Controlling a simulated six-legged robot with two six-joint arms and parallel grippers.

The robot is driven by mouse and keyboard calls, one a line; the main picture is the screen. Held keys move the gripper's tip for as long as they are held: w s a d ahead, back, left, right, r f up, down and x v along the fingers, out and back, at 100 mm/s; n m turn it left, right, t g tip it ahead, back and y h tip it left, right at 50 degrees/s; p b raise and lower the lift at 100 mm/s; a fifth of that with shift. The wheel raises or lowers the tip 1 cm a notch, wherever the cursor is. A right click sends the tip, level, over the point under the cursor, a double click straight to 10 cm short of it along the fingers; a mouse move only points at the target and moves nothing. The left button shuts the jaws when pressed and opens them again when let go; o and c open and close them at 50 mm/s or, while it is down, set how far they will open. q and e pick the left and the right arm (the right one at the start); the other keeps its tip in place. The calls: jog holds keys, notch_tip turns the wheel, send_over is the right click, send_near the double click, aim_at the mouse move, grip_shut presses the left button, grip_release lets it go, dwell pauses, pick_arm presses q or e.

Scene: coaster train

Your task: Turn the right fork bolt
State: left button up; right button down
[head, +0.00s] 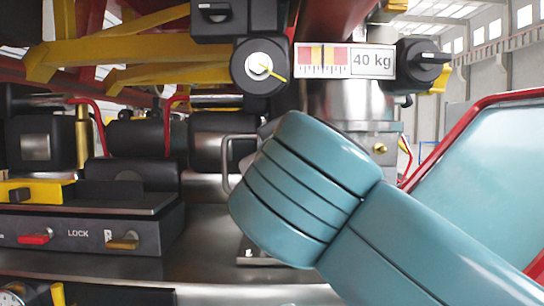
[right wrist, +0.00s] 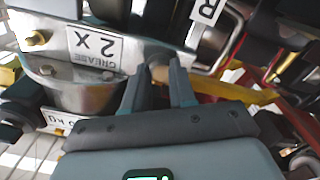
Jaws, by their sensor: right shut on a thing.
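The teal right arm comes in from the right in the head view and hides its own gripper there. In the right wrist view my right gripper (right wrist: 160,92) is shut on a small round end, tan with a dark part behind it, which I take for the right fork bolt (right wrist: 159,73). It sits between the fingertips, just beyond a steel plate's corner. Most of the bolt is hidden by the fingers. A white label marked R (right wrist: 206,10) is just above it. My left gripper is in neither view.
A GREASE 2 X label (right wrist: 94,46) is on the steel plate, beside a brass bolt (right wrist: 36,38). The head view shows a 40 kg scale (head: 345,60), a dial (head: 259,66), a black knob (head: 424,63) and a LOCK panel (head: 78,240). A red-edged panel (head: 490,150) stands at right.

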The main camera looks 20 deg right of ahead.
jog(key=shift+a+r+m+b, duration=0.1)
jog(key=shift+m+b, duration=1.05)
jog(key=shift+m, duration=1.65)
jog(key=shift+r+m+b, duration=0.1)
jog(key=shift+m+b, duration=1.05)
jog(key=shift+m, duration=1.65)
jog(key=c, duration=0.9)
grip_release()
jog(key=shift+w, duration=0.15)
jog(key=shift+f, duration=0.15)
